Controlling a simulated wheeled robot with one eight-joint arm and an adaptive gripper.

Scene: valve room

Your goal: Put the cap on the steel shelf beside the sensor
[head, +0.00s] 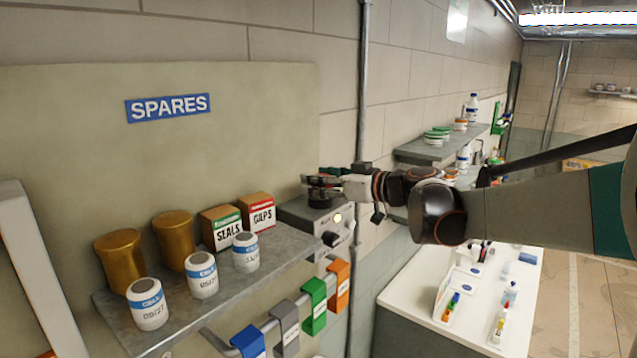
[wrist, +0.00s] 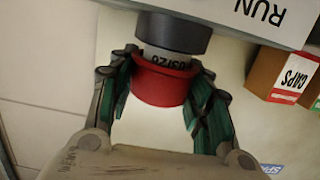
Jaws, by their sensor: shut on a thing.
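My gripper (head: 320,186) is at the top of a grey wall box (head: 318,218) in the head view. In the wrist view my gripper (wrist: 160,78) has its fingers shut on both sides of a red cap (wrist: 161,86). Beyond the cap shows a white, date-labelled body (wrist: 166,58), which I take for the sensor, in a dark grey collar (wrist: 172,32) against the box. The cap still meets the white body. The steel shelf (head: 215,290) is left of the box; three white cells (head: 202,275) stand along its front edge.
Two amber jars (head: 120,262) and the SEALS (head: 222,228) and CAPS (head: 258,211) cartons stand at the back of the shelf. Coloured tags (head: 285,328) hang on a rail below. A vertical pipe (head: 362,90) runs behind my gripper. A white table (head: 410,290) is at right.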

